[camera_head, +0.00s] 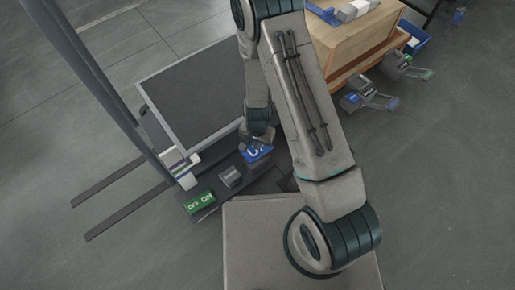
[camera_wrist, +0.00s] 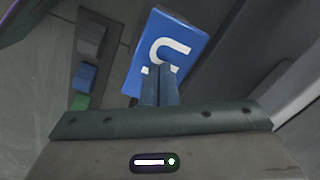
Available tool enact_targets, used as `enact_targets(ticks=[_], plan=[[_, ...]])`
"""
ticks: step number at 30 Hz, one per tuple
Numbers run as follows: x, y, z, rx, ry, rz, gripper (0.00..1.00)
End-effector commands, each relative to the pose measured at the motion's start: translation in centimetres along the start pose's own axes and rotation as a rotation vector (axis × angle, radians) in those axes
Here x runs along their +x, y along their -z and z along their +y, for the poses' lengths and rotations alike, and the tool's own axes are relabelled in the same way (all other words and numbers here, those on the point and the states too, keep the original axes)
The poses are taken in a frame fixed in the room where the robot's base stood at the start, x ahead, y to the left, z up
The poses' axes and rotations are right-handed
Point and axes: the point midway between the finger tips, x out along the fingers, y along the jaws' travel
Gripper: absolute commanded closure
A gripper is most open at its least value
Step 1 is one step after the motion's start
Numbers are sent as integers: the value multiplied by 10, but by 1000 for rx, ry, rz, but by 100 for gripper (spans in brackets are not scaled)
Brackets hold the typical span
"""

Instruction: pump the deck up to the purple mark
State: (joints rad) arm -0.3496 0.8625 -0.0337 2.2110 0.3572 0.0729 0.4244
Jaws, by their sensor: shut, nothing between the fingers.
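The deck (camera_head: 195,95) is a dark grey panel with a light frame, beside a tall grey mast (camera_head: 90,80). A blue pedal with white lettering that looks like "UP" (camera_head: 257,153) sits at the front of the lift. My gripper (camera_head: 260,140) is right at this pedal. In the wrist view my shut, empty fingers (camera_wrist: 160,85) overlap the lower part of the blue pedal (camera_wrist: 185,35); I cannot tell whether they touch it. A white strip with coloured bands (camera_head: 182,165) stands by the mast foot. I cannot make out the purple mark or the deck's level against it.
A green block with white lettering (camera_head: 199,203) and a grey block (camera_head: 230,177) are left of the blue pedal. Two dark forks (camera_head: 120,182) extend over the floor at left. A wooden cabinet (camera_head: 350,45) and other pedal units (camera_head: 368,97) are at right. Floor at far right is clear.

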Motion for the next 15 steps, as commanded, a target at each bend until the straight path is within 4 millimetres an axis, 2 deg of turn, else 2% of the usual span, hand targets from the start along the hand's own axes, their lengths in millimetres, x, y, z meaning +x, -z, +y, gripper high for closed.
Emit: enact_targets(ticks=[15], plan=[[30,0,0,0,-1,0,100]])
